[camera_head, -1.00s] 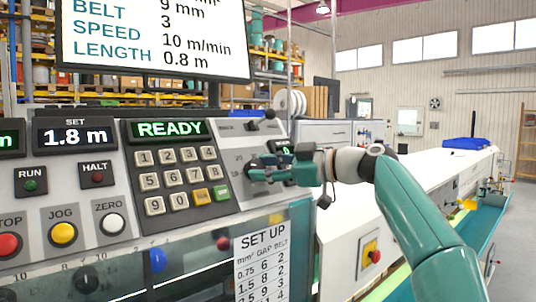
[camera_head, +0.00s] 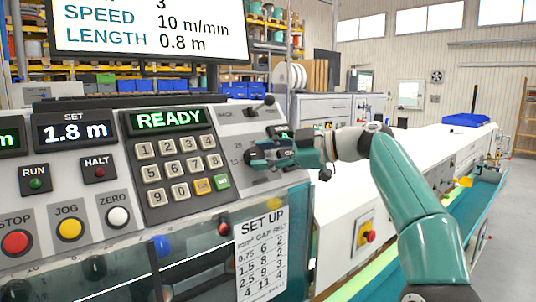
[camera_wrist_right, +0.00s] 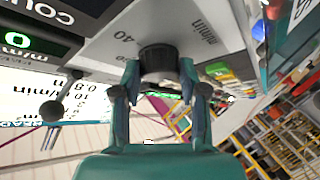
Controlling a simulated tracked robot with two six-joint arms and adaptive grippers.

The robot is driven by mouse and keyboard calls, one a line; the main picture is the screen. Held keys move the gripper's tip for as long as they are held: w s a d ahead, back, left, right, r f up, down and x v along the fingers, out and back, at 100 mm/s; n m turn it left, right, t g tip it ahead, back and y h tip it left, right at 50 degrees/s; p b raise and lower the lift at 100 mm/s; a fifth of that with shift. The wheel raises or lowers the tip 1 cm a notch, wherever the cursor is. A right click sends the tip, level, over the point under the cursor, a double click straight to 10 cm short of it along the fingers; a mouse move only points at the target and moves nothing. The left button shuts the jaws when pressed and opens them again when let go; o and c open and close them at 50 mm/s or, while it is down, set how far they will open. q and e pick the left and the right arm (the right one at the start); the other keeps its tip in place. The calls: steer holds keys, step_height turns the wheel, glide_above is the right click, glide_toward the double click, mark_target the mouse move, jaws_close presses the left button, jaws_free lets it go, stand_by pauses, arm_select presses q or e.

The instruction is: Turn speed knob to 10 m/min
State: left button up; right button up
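The speed knob (camera_wrist_right: 158,63) is a dark round knob on the grey panel, with "40" and "m/min" printed near it in the right wrist view. My right gripper (camera_wrist_right: 160,76) has one finger on each side of the knob, and the fingertips appear to touch it. In the head view my right gripper (camera_head: 262,155) is against the right part of the console and hides most of the knob, so its pointer cannot be read. The screen (camera_head: 150,30) reads SPEED 10 m/min and LENGTH 0.8 m. My left gripper is out of view.
The keypad (camera_head: 178,165) and READY display (camera_head: 167,121) lie left of my right gripper. A lever (camera_head: 268,101) stands above it. A SET UP card (camera_head: 262,256) hangs below. The white machine line (camera_head: 400,165) runs off to the right.

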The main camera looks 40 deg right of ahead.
steer(key=o, duration=0.4)
steer(key=shift+f, duration=0.1)
steer(key=v, duration=1.2)
steer(key=shift+a, duration=0.1)
